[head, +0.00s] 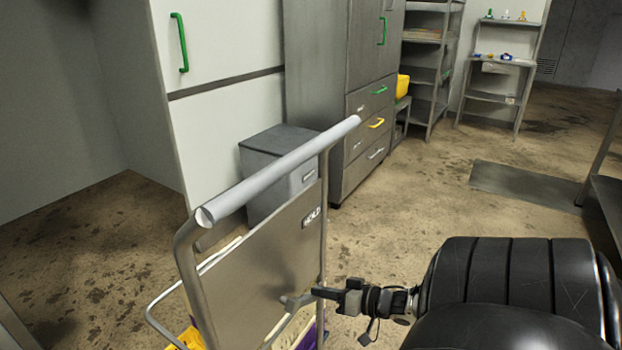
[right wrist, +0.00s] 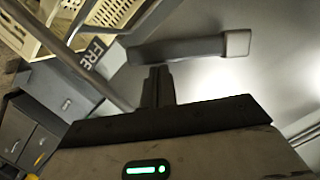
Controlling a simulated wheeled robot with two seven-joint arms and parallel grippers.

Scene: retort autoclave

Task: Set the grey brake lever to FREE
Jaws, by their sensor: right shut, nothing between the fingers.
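The grey brake lever (right wrist: 185,48) lies across the top of the right wrist view, with a squarer block at its right end. Its left end is near a FREE label (right wrist: 93,52). In the head view the lever (head: 292,301) shows small and pale against the cart's grey panel (head: 260,255), well below a HOLD label (head: 311,217). My right gripper (head: 318,292) is shut and empty, its tips close to the lever. In the right wrist view the closed fingers (right wrist: 157,75) point at the lever's underside; I cannot tell whether they touch. My left gripper is not in view.
The cart's push bar (head: 280,170) rises above the panel. Crates, one yellow (head: 190,339), sit low behind it. A grey box (head: 270,150) and a drawer cabinet (head: 365,135) stand beyond.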

